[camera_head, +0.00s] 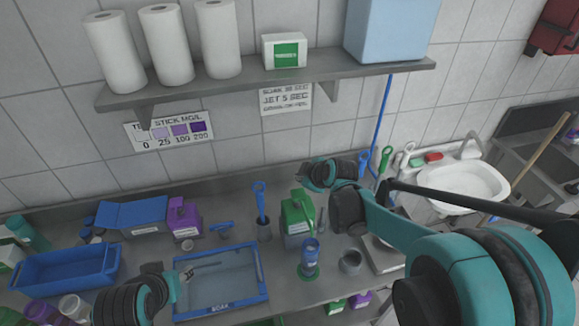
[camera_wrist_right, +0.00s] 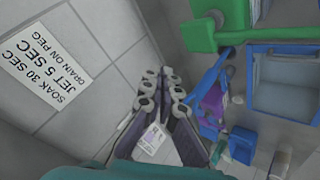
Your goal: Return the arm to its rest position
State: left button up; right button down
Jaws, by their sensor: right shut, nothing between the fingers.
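My right arm (camera_head: 400,225) reaches in from the right in the head view, teal and black. Its gripper (camera_head: 306,172) is raised in front of the wall, above the back of the bench and behind the green jug (camera_head: 298,215). In the right wrist view the fingers (camera_wrist_right: 165,88) are together and hold nothing. A white sign (camera_wrist_right: 45,68) on the tiled wall shows beside them. My left arm (camera_head: 132,300) shows at the lower left, next to the blue-rimmed tray (camera_head: 220,312); whether its gripper is open is hidden.
A wall shelf (camera_head: 260,80) with paper rolls and boxes hangs over the bench. A blue brush (camera_head: 261,205), a blue bottle (camera_head: 309,255), a purple jug (camera_head: 184,218) and a blue bin (camera_head: 65,270) crowd the bench. A white sink (camera_head: 462,182) is at right.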

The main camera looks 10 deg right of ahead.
jog(key=shift+s, duration=0.1)
jog(key=s+r+m+g+h, duration=0.2)
jog(key=s+m, duration=0.9)
jog(key=s, duration=1.3)
notch_tip(320, 180, down, 23)
jog(key=b, duration=2.2)
jog(key=shift+s+r+m, duration=0.15)
jog(key=shift+s+m, duration=0.25)
jog(key=shift+s, duration=0.05)
